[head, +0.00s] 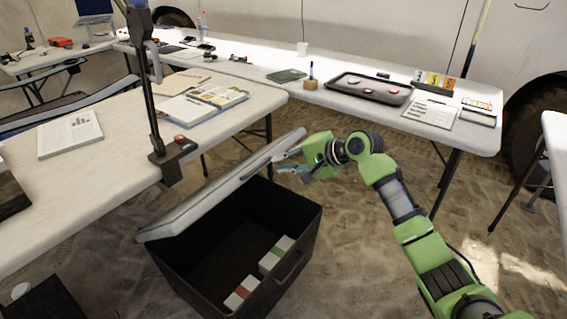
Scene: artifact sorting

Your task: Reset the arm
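My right gripper (279,162) is at the right edge of the grey lid (205,196) of a black bin. Its fingers are apart and point left, with nothing visible between them. I cannot tell whether a fingertip touches the lid. The lid is raised and tilted along the bin's far left side. The black bin (196,277) stands open on the sand. Inside lie small white boxes, one with a red band (241,292) and one with a green band (276,255). My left gripper is not in view.
A white table (90,192) at left holds open magazines (202,103) and a clamped black post with a red button (179,140). A long table behind holds a dark tray (368,89), a cup and a clipboard (431,111). Open sand lies right of the bin.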

